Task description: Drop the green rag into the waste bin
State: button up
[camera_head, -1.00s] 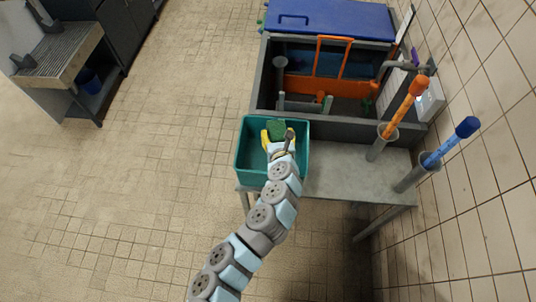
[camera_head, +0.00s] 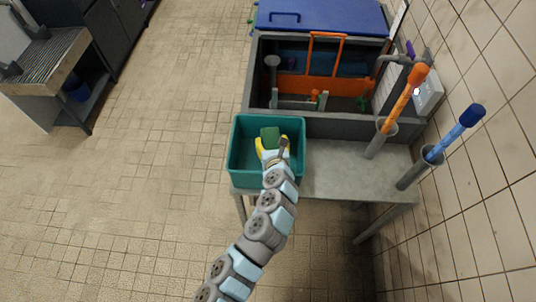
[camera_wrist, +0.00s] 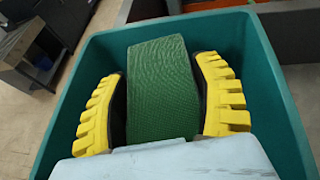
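The green rag (camera_wrist: 163,88) is a thick textured slab between the two yellow fingers of my gripper (camera_wrist: 165,100). The fingers are closed against its two sides. In the head view the rag (camera_head: 270,136) sits at the tip of my gripper (camera_head: 273,146), over the open top of a teal bin. This teal bin (camera_head: 240,170), which looks like the waste bin, stands at the near left end of the grey table. In the wrist view its rim (camera_wrist: 75,110) surrounds the rag and fingers. The bin's floor is partly hidden by my gripper.
A grey tank (camera_head: 340,127) with a blue lid (camera_head: 320,18) stands behind the bin. Orange (camera_head: 400,100) and blue (camera_head: 455,132) handled tools stand in holders at right, near the tiled wall. The grey table (camera_head: 345,168) is bare beside the bin. Open floor lies left.

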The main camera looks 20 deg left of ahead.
jog(key=o, duration=0.5)
jog(key=shift+v, duration=6)
